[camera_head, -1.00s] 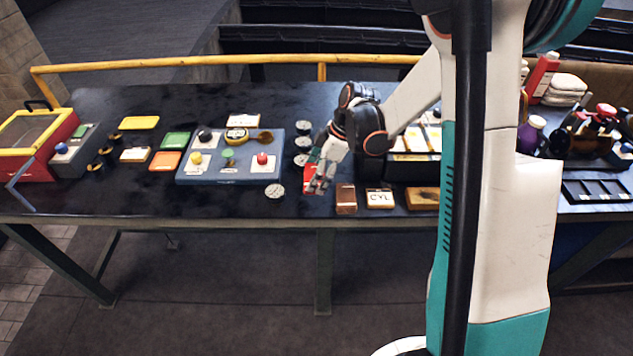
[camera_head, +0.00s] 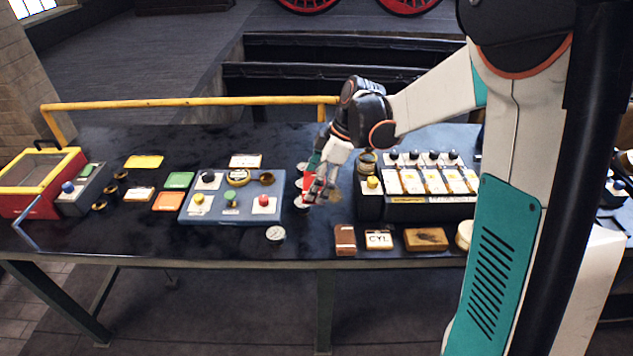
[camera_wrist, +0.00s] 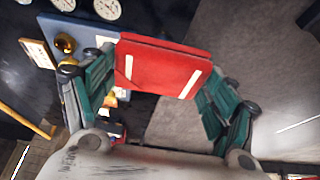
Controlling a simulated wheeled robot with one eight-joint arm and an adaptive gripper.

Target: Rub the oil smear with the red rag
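My gripper (camera_head: 318,192) is over the dark workbench (camera_head: 120,235), just right of the blue-grey tray. In the wrist view my gripper's green-padded fingers (camera_wrist: 160,85) stand on both sides of a flat red piece with two pale strips, which I take to be the red rag (camera_wrist: 160,68). The fingers appear closed on its edges. Part of the rag (camera_head: 308,184) also shows at the fingertips in the head view. I cannot tell whether it touches the bench. I cannot pick out the oil smear for certain; the bench top has dull and shiny patches.
The blue-grey tray (camera_head: 215,216) with coloured knobs is left of my gripper. A black box (camera_head: 415,211) with several levers is to its right. A round gauge (camera_head: 275,234), a brown block (camera_head: 345,239) and a CYL plate (camera_head: 379,240) lie near the front edge. A yellow rail (camera_head: 200,102) runs behind.

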